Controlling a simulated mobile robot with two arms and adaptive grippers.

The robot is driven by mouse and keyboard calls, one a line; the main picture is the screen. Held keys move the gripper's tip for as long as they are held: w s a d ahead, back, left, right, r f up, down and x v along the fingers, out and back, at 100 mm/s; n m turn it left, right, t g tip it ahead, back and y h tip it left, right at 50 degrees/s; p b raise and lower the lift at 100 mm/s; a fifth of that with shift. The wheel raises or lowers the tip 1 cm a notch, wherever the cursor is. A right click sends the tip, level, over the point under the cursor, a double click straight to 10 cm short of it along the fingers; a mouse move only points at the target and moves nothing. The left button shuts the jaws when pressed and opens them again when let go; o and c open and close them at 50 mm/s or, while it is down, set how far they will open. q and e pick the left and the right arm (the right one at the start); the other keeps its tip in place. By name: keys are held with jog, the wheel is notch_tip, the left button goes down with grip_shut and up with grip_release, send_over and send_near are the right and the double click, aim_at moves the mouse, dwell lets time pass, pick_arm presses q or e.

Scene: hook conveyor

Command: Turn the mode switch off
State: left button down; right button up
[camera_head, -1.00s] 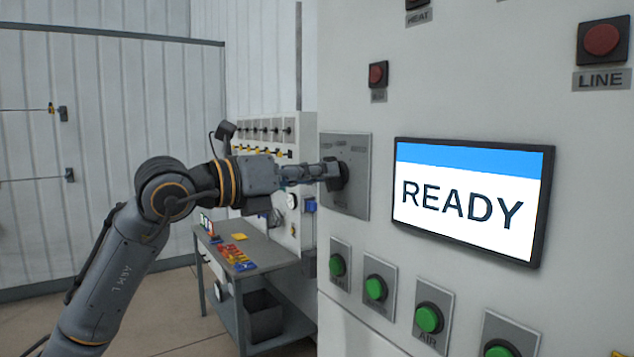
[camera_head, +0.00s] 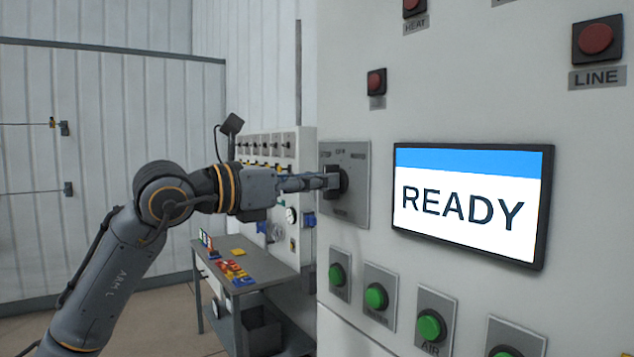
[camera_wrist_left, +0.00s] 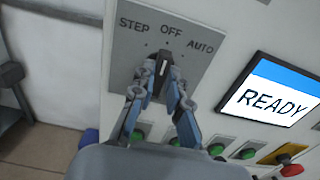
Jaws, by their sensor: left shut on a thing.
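The mode switch is a dark rotary knob (camera_head: 341,181) on a grey plate (camera_head: 356,212) at the left of the white cabinet. In the left wrist view the knob (camera_wrist_left: 165,60) sits below the labels STEP, OFF and AUTO. Its white pointer line stands nearly upright, roughly toward OFF. My left gripper (camera_head: 328,181) reaches it from the left and is shut on the knob. In the left wrist view its two fingertips (camera_wrist_left: 163,90) hold the knob's sides and hide its lower part. My right gripper is not in view.
A screen (camera_head: 470,203) reading READY is right of the switch plate. Green buttons (camera_head: 376,296) sit below and red buttons (camera_head: 376,81) above. A workbench (camera_head: 262,268) with small coloured pieces stands behind my left arm.

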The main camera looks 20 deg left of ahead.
pick_arm(q)
jog(key=shift+f, duration=0.1)
jog(key=c, duration=1.3)
grip_release()
jog(key=shift+v, duration=6)
